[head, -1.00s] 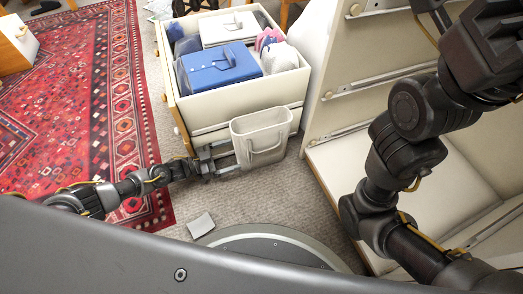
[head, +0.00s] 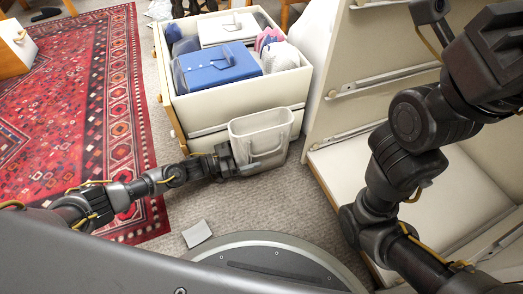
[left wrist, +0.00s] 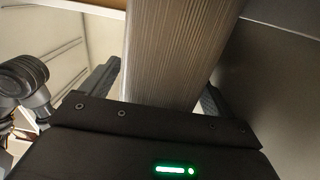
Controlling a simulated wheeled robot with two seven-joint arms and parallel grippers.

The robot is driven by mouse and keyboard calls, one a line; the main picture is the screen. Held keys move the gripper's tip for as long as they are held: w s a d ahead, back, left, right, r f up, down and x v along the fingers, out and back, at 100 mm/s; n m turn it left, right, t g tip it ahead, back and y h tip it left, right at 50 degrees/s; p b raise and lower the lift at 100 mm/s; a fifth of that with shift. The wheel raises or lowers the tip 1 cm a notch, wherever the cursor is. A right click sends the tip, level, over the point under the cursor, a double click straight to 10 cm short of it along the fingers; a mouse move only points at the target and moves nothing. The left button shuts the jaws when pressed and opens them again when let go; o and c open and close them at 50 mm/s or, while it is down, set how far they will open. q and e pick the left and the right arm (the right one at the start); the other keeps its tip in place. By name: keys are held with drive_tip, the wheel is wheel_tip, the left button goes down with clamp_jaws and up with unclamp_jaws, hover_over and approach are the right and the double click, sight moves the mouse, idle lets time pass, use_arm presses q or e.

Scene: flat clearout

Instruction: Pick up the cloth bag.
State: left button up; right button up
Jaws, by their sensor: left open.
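The cloth bag (head: 259,140) is a beige, upright, open-topped tote with a loop handle on its front. It stands on the carpet against the front of a low cream drawer unit. My left gripper (head: 237,162) is low at the bag's left side in the head view, its fingertips mostly hidden by the bag. In the left wrist view, the bag's ribbed side (left wrist: 178,50) stands between the two spread fingers (left wrist: 160,80). A gap shows at least on the left finger's side. My right arm crosses the right of the head view, but its gripper does not show.
A tall cream cabinet (head: 345,100) stands close on the right. A small grey card (head: 196,233) lies on the carpet. A red rug (head: 75,110) is at left.

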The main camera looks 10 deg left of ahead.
use_arm(q)
drive_tip(key=shift+d, duration=0.1)
drive_tip(key=shift+c, duration=0.2)
drive_tip(key=c, duration=1.2)
drive_tip(key=shift+o, duration=0.2)
drive_tip(key=shift+r, duration=0.15)
